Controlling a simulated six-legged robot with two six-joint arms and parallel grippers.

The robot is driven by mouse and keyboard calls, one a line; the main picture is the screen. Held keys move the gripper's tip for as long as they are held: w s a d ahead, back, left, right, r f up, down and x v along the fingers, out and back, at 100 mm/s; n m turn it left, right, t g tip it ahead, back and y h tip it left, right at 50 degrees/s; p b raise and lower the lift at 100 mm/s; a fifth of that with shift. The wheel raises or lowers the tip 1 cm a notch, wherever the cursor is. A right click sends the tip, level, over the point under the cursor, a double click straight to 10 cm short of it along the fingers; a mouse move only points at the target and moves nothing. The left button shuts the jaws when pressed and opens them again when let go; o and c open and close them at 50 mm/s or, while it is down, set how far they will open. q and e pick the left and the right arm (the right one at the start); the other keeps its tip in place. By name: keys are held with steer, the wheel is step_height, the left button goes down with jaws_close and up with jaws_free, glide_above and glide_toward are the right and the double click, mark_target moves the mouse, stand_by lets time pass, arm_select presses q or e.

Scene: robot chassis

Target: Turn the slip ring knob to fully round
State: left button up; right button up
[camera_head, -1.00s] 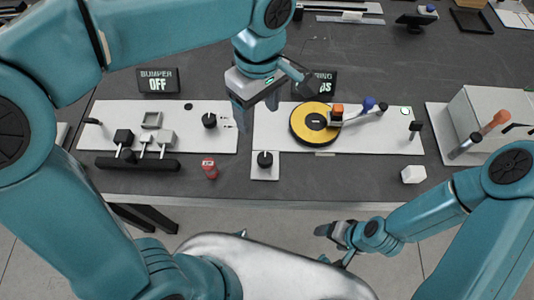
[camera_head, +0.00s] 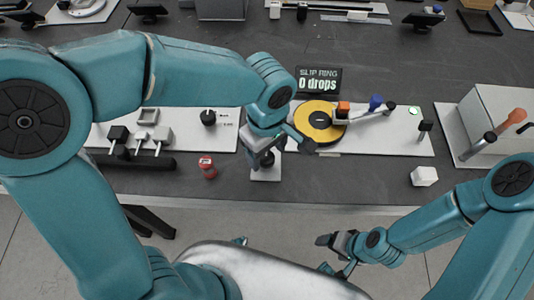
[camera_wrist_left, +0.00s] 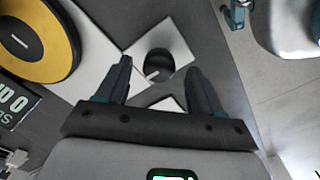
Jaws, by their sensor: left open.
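The black round knob (camera_wrist_left: 159,60) with a white pointer mark sits on a small white square plate (camera_wrist_left: 178,35) in the left wrist view. In the head view the plate (camera_head: 266,175) is at the table's front, and my gripper partly covers the knob. My left gripper (camera_head: 262,162) points down at the knob, open. In the left wrist view its fingers (camera_wrist_left: 159,68) stand either side of the knob with gaps; contact is not visible. The yellow slip ring disc (camera_head: 320,122) lies behind, right of the gripper. The sign (camera_head: 318,80) reads "SLIP RING 0 drops". My right gripper (camera_head: 335,247) hangs before the table.
A white panel with another black knob (camera_head: 208,117) and several levers (camera_head: 140,140) is on the left. A red button-like can (camera_head: 207,167) stands left of the plate. A blue-topped handle (camera_head: 376,102) and a white cube (camera_head: 424,176) are to the right.

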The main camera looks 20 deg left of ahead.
arm_select(q)
steer(key=shift+f, duration=0.75)
steer(key=c, duration=1.1)
steer(key=shift+o, duration=0.2)
steer(key=shift+m, duration=0.3)
